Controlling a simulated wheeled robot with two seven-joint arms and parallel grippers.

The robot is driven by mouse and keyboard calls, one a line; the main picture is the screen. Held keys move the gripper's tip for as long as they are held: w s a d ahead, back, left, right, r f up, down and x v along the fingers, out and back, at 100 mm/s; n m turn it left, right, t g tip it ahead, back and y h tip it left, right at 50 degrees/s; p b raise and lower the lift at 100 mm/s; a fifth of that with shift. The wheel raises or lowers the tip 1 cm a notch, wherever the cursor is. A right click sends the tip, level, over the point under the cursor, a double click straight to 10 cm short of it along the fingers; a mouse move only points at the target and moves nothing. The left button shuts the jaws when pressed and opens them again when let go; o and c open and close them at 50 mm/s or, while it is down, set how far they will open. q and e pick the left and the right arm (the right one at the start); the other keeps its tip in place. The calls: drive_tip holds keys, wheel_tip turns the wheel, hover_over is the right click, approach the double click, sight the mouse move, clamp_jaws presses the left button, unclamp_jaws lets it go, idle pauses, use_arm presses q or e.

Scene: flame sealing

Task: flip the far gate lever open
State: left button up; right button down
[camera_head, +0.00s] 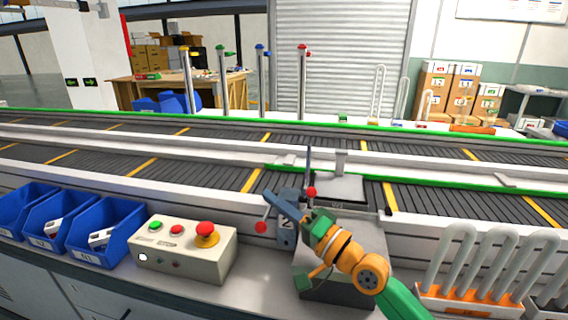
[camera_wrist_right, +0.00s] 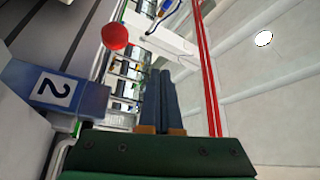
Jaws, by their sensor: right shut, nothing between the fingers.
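My right gripper (camera_head: 284,193) reaches in from the lower right, its slate-blue fingers closed together and empty. In the right wrist view the closed fingers (camera_wrist_right: 161,100) stand side by side with nothing between them. The blue-grey gate block marked 2 (camera_head: 285,225) is just below the fingers; it also shows in the wrist view (camera_wrist_right: 60,92). A red lever ball (camera_head: 260,227) is left of that block, and a red ball shows left of the fingertips in the wrist view (camera_wrist_right: 115,37). Another red ball (camera_head: 311,191) is beside a dark upright bar (camera_head: 308,165). Contact is unclear. My left gripper is out of view.
A conveyor (camera_head: 225,178) runs behind the bench. A control box (camera_head: 180,250) with a red stop button and blue bins (camera_head: 105,232) stand at left. A rack with white loops (camera_head: 470,300) stands at lower right. A grey box (camera_head: 345,285) is under my arm.

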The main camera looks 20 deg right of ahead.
drive_tip(key=shift+s+f, duration=0.1)
drive_tip(key=shift+f, duration=0.2)
idle(0.4)
drive_tip(key=b+v, duration=0.3)
drive_tip(key=v, duration=0.5)
drive_tip(key=shift+b, duration=0.4)
drive_tip(key=s+d+b, duration=0.1)
drive_tip(key=s, duration=0.1)
drive_tip(key=s+d+b, duration=0.1)
drive_tip(key=b, duration=0.1)
drive_tip(key=s+d+b, duration=0.1)
drive_tip(key=s, duration=0.1)
drive_tip(key=shift+s+r+b, duration=0.35)
drive_tip(key=shift+r, duration=0.05)
drive_tip(key=shift+s+d+r, duration=0.1)
drive_tip(key=shift+s+d, duration=0.05)
drive_tip(key=shift+s, duration=0.15)
